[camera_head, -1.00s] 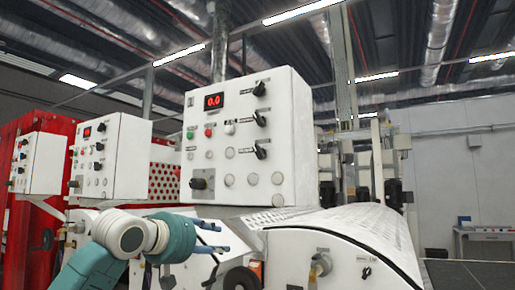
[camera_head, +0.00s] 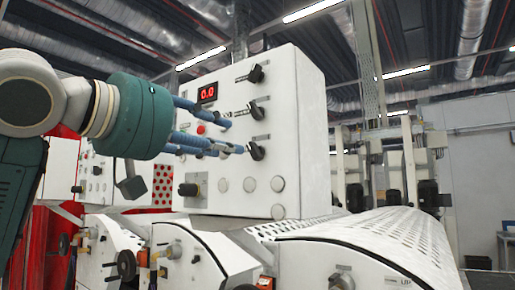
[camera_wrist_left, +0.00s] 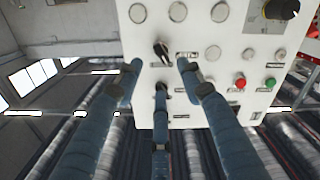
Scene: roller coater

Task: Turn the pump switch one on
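The white control box (camera_head: 285,110) fills the middle of the head view, with a red 0.0 display (camera_head: 208,93) and three black rotary switches on its right side: a top switch (camera_head: 255,74), a middle switch (camera_head: 257,111) and a lower switch (camera_head: 256,149). Their labels are too small to read, so I cannot tell which is pump switch one. My left gripper (camera_head: 230,136) is open, its blue fingers reaching toward the lower switch. In the left wrist view, upside down, this switch (camera_wrist_left: 161,50) lies ahead between the spread fingertips (camera_wrist_left: 160,75). Contact is unclear. My right gripper is not in view.
A black knob (camera_head: 188,190) and several round blank covers sit low on the box. A white perforated machine cover (camera_head: 375,240) lies below right. Another control box (camera_head: 95,175) stands behind at left, partly hidden by my left arm.

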